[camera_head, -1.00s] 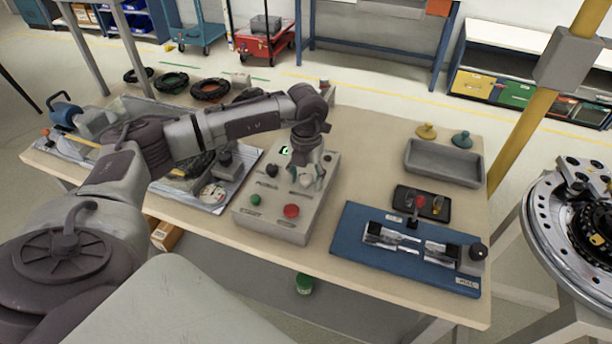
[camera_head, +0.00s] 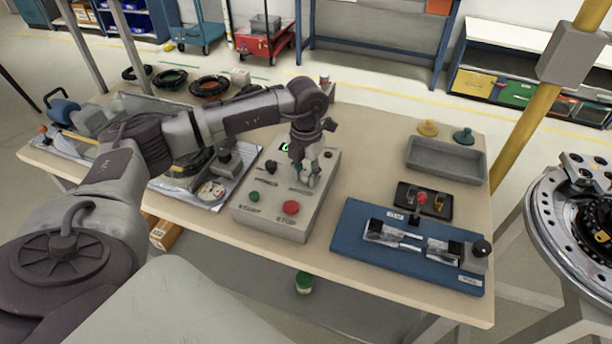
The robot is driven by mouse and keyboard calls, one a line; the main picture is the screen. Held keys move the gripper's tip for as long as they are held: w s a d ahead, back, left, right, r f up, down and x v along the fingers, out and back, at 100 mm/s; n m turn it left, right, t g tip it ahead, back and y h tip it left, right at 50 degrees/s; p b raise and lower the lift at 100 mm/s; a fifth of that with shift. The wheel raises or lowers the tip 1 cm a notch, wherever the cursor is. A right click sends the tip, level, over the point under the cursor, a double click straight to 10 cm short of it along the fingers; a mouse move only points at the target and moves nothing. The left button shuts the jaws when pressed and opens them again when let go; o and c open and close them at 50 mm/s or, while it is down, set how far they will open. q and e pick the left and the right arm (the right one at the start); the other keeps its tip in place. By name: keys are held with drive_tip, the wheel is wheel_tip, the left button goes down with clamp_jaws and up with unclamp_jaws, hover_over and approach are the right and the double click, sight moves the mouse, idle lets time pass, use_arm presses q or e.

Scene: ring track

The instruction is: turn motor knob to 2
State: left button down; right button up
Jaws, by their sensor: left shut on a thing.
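The grey control box (camera_head: 262,220) stands on the table. On its top are a black knob (camera_head: 270,167) at the left, a green start button (camera_head: 254,196), a red stop button (camera_head: 291,207) and a small green-lit display (camera_head: 286,147). My left gripper (camera_head: 307,180) points down at the right part of the box's top, shut on a knob there. The fingers hide most of that knob, and its pointer setting cannot be read. Labels on the box are too small to read surely. My right gripper is not in view.
A blue fixture board (camera_head: 350,250) with metal parts lies right of the box. Behind it are a black plate (camera_head: 443,210) with a red-tipped lever and a grey tray (camera_head: 445,165). A clear strip of table separates box and board. Cables and tools lie at the left.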

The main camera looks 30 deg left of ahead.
sight(306, 173)
use_arm(q)
drive_tip(key=m+b, duration=0.1)
drive_tip(key=m, duration=0.2)
drive_tip(key=shift+b, duration=0.4)
drive_tip(key=shift+m+b, duration=0.6)
drive_tip(key=shift+m, duration=0.8)
drive_tip(key=shift+r+m, duration=0.1)
drive_tip(key=shift+m, duration=0.2)
drive_tip(key=c, duration=0.8)
unclamp_jaws()
wheel_tip(306, 173, up, 12)
